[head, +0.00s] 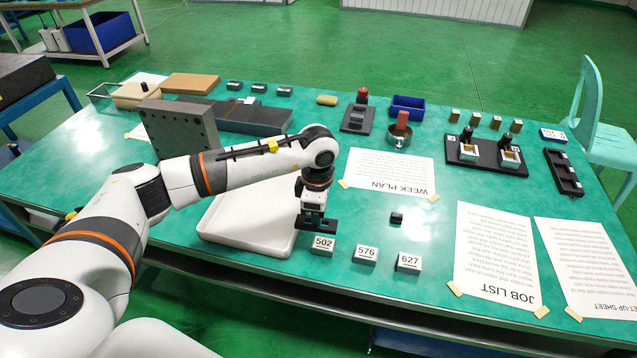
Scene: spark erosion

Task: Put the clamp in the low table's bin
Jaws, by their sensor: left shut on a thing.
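My left gripper (314,208) reaches over the front middle of the green table (375,237), pointing down by the right edge of a white tray (245,222). It is shut on a dark, bar-shaped piece (318,225), which I take to be the clamp. The gripper hides part of it, and I cannot tell whether it touches the table. A large blue bin (100,33) is far off at the upper left, on the lower level of a white-framed table (80,8). Which table the task calls low is unclear. My right gripper is not in view.
White blocks marked 502 (322,246), 576 (365,255) and 627 (408,262) stand close to the gripper. A grey drilled block (180,132) stands behind my arm. A small blue bin (407,106) is at the back. A turquoise chair (590,110) stands right; green floor is open behind.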

